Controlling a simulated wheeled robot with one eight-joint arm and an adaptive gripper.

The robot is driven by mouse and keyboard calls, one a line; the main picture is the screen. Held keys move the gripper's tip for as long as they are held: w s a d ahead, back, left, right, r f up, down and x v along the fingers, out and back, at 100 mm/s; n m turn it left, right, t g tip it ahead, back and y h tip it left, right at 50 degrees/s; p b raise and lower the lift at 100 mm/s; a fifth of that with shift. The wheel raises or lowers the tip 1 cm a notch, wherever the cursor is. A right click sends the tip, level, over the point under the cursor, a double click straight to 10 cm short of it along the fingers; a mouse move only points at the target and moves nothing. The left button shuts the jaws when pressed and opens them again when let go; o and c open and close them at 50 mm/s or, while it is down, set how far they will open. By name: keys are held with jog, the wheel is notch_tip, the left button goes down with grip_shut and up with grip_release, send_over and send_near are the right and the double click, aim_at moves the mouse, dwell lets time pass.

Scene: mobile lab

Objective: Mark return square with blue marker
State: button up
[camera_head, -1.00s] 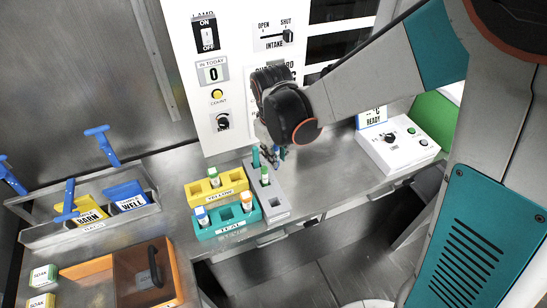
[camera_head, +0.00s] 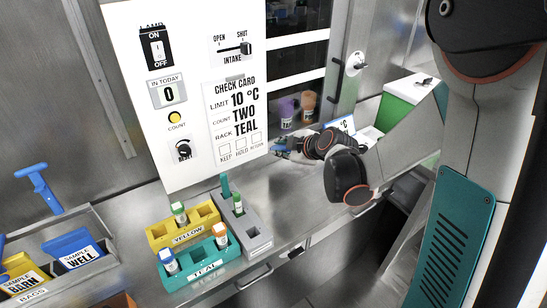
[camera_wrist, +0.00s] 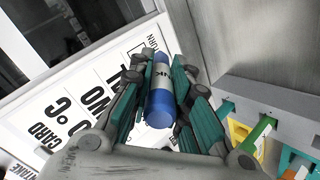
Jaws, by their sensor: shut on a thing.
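The check card (camera_head: 236,105) is on the white panel, with keep, hold and return squares along its bottom. The return square (camera_head: 257,139) is the rightmost and looks blank in the head view; it also shows in part beyond the marker in the wrist view (camera_wrist: 141,48). My gripper (camera_head: 284,147) is just right of the card's lower corner. In the wrist view my gripper (camera_wrist: 159,74) is shut on the blue marker (camera_wrist: 160,100), which lies between the teal finger pads. Its far end points toward the return square. I cannot tell whether the tip touches the card.
Below stand a yellow rack (camera_head: 158,236), a teal rack (camera_head: 190,281) and a grey holder (camera_head: 258,240) with capped tubes. Purple and orange tubes (camera_head: 288,114) sit behind the window.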

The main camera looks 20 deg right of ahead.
jog(key=shift+w+a, duration=0.3)
jog(key=shift+w, duration=0.65)
jog(key=shift+w+a, duration=0.3)
jog(key=shift+w, duration=0.7)
jog(key=shift+w+a, duration=0.3)
jog(key=shift+w, duration=0.65)
jog(key=shift+w+a, duration=0.25)
jog(key=shift+w, duration=0.5)
jog(key=shift+a, duration=0.1)
jog(key=shift+w+b, duration=0.1)
jog(key=shift+b, duration=0.45)
dwell(2.1)
jog(key=shift+s+d, duration=0.35)
jog(key=shift+s, duration=0.6)
jog(key=shift+s+d, duration=0.3)
jog(key=shift+s, duration=0.65)
jog(key=shift+s+d, duration=0.35)
jog(key=shift+s, duration=0.6)
